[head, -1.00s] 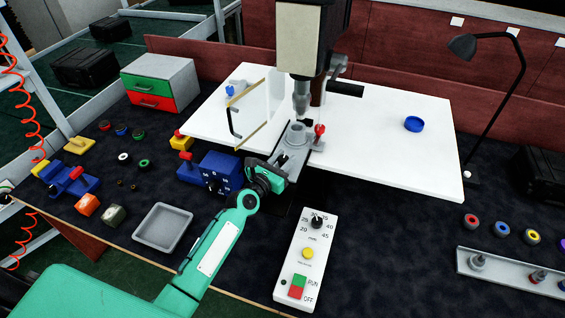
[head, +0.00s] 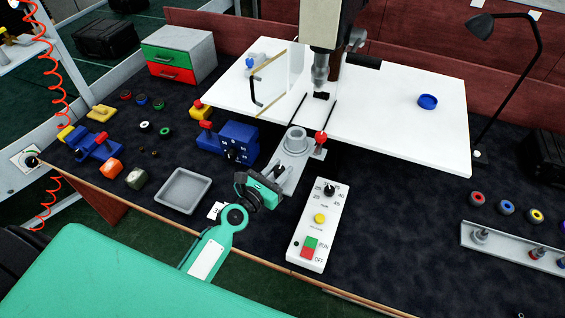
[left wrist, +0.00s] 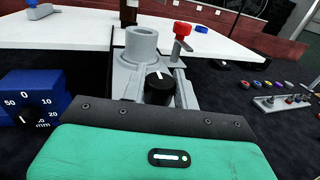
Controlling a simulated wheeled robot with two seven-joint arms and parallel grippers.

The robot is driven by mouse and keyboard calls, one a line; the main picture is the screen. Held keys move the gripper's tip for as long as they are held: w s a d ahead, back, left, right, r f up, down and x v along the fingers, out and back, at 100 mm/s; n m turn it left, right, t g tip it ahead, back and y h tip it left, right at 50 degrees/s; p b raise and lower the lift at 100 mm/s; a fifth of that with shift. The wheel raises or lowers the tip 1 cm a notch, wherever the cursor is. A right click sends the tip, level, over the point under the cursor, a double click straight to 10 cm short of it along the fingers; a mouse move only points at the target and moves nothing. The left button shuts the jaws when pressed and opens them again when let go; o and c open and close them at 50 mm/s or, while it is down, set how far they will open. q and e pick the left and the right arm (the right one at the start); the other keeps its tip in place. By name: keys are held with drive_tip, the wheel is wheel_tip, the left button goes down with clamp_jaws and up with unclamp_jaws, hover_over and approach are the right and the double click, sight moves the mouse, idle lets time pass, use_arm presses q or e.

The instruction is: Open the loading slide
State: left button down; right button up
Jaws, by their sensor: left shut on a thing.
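The grey loading slide (head: 291,160) sticks out toward me from the white table, below the press head. It carries a round grey cup-shaped holder (head: 296,138) and a black knob at its near end. The slide also shows in the left wrist view (left wrist: 188,92), with the black knob (left wrist: 159,90) just beyond my gripper body. My left gripper (head: 276,178) is at the slide's near end, shut on the black knob; its fingertips are largely hidden. A red-topped clamp (head: 320,140) stands right of the slide. My right gripper is not in view.
A blue dial box (head: 238,143) stands left of the slide. A white control panel (head: 320,222) with RUN and OFF buttons lies to the right. A grey tray (head: 182,190) is on the left. The press (head: 325,35) stands over two dark rails on the white table (head: 400,130).

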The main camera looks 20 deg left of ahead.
use_arm(q)
drive_tip(key=shift+s, duration=0.1)
drive_tip(key=c, duration=1.3)
unclamp_jaws()
drive_tip(key=shift+c, duration=0.2)
drive_tip(key=shift+o, duration=1.2)
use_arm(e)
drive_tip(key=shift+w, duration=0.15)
use_arm(q)
drive_tip(key=b+v, duration=0.5)
drive_tip(key=v, duration=0.8)
drive_tip(key=shift+s+a, duration=0.15)
drive_tip(key=shift+s, duration=0.2)
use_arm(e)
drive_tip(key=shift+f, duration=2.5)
